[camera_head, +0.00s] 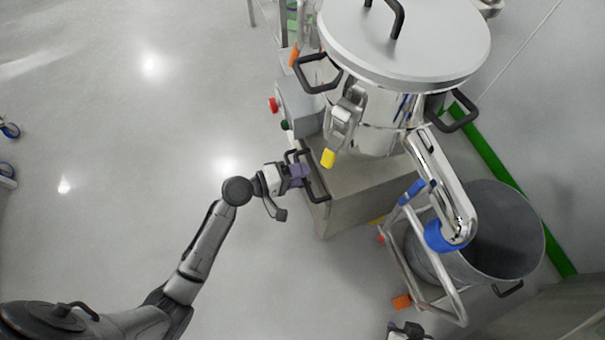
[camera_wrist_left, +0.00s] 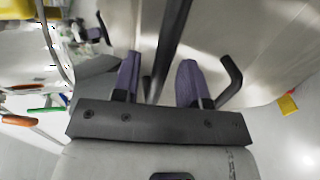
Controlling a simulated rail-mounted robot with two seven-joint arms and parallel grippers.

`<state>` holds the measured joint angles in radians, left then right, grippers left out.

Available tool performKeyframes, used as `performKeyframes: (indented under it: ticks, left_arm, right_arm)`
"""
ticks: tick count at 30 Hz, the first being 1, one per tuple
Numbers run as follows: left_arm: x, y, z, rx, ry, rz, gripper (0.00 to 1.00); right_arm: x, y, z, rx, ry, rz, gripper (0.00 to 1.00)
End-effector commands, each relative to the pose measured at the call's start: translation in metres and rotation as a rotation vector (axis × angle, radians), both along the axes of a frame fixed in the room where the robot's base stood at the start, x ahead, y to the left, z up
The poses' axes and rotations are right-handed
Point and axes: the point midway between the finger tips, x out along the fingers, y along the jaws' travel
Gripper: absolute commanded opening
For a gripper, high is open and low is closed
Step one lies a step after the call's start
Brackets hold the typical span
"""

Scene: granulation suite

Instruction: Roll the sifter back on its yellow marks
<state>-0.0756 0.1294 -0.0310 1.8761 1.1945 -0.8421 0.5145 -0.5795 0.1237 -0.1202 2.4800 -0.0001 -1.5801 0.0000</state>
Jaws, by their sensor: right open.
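The sifter is a round steel vessel with a grey lid (camera_head: 405,40) on a boxy steel base (camera_head: 365,195). A black bar handle (camera_head: 318,190) is fixed to the base's near side. My left gripper (camera_head: 300,172) is at this handle. In the left wrist view the black bar (camera_wrist_left: 170,50) runs between its two purple fingers (camera_wrist_left: 158,80), with a gap visible on the left side. My right gripper (camera_head: 405,331) shows only partly at the bottom edge, apart from the sifter.
A grey drum (camera_head: 515,235) stands under the steel outlet pipe (camera_head: 440,185), beside a tubular frame (camera_head: 400,262). A control box with a red button (camera_head: 272,105) sticks out of the base. A green floor strip (camera_head: 495,160) runs along the wall.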

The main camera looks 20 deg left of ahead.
Motion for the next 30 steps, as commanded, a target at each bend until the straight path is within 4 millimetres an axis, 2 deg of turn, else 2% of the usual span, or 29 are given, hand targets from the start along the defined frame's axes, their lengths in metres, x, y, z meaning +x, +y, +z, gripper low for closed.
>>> performKeyframes:
  ticks: [6, 15, 27, 30]
  left_arm:
    - [0.0069, -0.0075, -0.0022, 0.000, 0.000, -0.001, 0.40]
    - [0.0073, -0.0081, -0.0021, 0.001, 0.001, -0.001, 0.40]
    - [0.0072, -0.0078, -0.0021, 0.001, 0.001, -0.001, 0.01]
    - [0.0072, -0.0078, -0.0021, 0.001, 0.001, -0.001, 0.00]
  right_arm:
    - [0.0000, 0.0000, -0.0038, 0.000, 0.000, 0.000, 0.43]
    - [-0.0001, 0.0007, -0.0037, 0.002, 0.000, -0.001, 0.43]
    - [-0.0001, 0.0018, -0.0037, 0.007, 0.000, -0.004, 0.43]
    - [-0.0002, 0.0018, -0.0037, 0.007, 0.001, -0.004, 0.43]
